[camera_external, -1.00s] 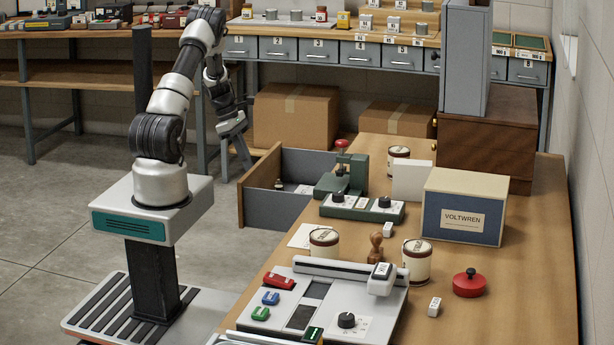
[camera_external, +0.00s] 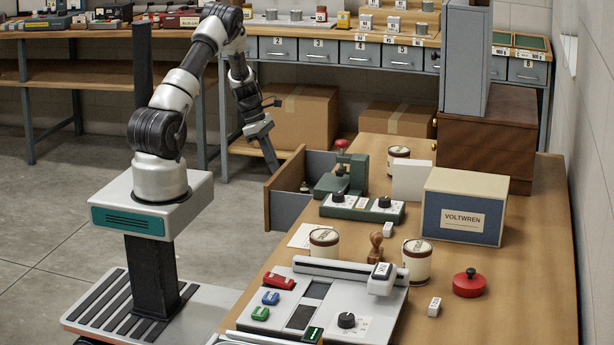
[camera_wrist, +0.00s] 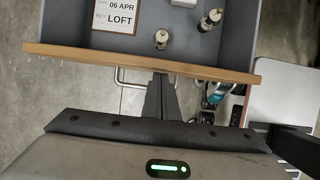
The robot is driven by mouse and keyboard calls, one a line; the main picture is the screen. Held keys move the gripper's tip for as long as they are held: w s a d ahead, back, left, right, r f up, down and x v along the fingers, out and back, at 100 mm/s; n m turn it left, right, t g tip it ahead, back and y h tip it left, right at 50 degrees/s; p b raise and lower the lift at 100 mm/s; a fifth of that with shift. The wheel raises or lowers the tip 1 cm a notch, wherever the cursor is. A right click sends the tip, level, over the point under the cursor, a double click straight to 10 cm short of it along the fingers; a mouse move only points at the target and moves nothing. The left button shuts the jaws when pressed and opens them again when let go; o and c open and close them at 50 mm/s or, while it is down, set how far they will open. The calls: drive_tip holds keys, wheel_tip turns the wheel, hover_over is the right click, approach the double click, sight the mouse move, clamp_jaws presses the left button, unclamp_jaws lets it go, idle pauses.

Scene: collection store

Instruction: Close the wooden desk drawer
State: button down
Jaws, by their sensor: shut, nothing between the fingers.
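The wooden desk drawer (camera_external: 286,178) stands partly open at the left side of the desk, with a wooden front and grey inner walls. In the wrist view its wooden front edge (camera_wrist: 80,53) crosses the picture, with a metal bar handle (camera_wrist: 121,85) on its outer face. My gripper (camera_external: 275,168) is shut and empty, with its fingers pointing down at the outside of the drawer front. In the wrist view the fingers (camera_wrist: 160,92) are against or very close to the front, near the middle of the handle; I cannot tell if they touch.
The drawer holds a card (camera_wrist: 115,15) reading "06 APR KEY LOFT" and small metal pieces (camera_wrist: 161,39). A green device with a red knob (camera_external: 342,170) sits on the desk (camera_external: 500,290) beside the drawer. Cardboard boxes (camera_external: 305,115) stand behind.

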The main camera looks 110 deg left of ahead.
drive_tip(key=w+p, duration=0.2)
drive_tip(key=w, duration=1.3)
